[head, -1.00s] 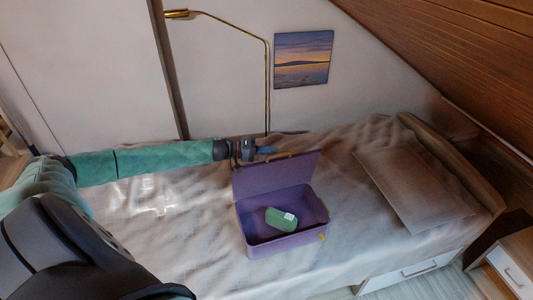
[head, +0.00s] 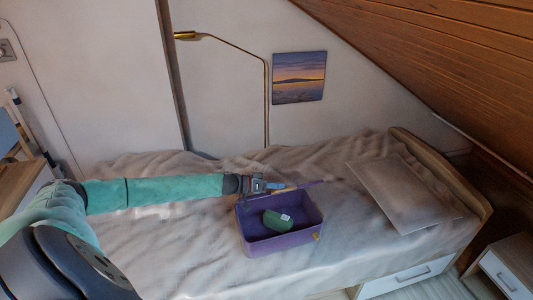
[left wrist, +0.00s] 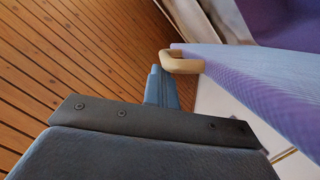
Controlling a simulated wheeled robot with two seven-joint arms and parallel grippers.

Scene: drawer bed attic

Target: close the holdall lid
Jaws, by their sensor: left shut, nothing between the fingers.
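The purple holdall (head: 282,243) lies open on the bed with a green object (head: 277,221) inside. Its lid (head: 307,185) shows almost edge-on in the head view, tilted forward from its back edge and raised above the open box. My left gripper (head: 272,186) is shut and empty at the lid's left part, on its far side. In the left wrist view the lid (left wrist: 245,75) fills the upper right, and its tan handle (left wrist: 182,65) is right beside the shut blue fingers (left wrist: 160,88). I cannot tell whether they touch. My right gripper is not in view.
The bed (head: 160,245) has rumpled bedding and a flat pillow (head: 405,193) at right. A brass lamp (head: 267,100) stands behind my left gripper. A sloping wood ceiling (head: 450,60) closes in at upper right. A bedside unit (head: 505,272) stands at lower right.

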